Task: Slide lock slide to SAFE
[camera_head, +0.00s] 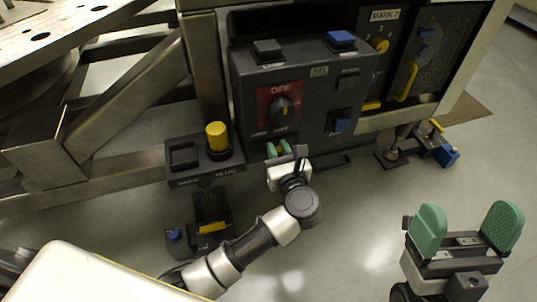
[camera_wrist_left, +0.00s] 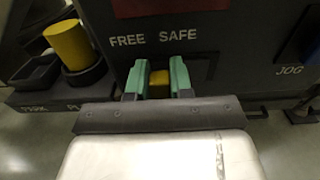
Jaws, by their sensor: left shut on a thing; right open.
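The lock slide shows as a small yellow block (camera_wrist_left: 159,84) between the green fingers of my left gripper (camera_wrist_left: 159,72) in the left wrist view. The fingers are shut on it, one on each side, and hide part of it. The printed words FREE (camera_wrist_left: 127,40) and SAFE (camera_wrist_left: 178,35) stand on the panel just above; the block lies between the two words. In the head view my left gripper (camera_head: 279,150) is at the lower edge of the dark control box (camera_head: 314,70). My right gripper (camera_head: 466,224) is open and empty at the lower right, away from the box.
The box carries a rotary knob on a red OFF plate (camera_head: 281,91) and several buttons. A yellow cylinder (camera_head: 217,136) stands on a dark tray (camera_head: 183,176) left of my left gripper. A metal frame (camera_head: 124,101) is at left. Open floor (camera_head: 345,235) lies between my arms.

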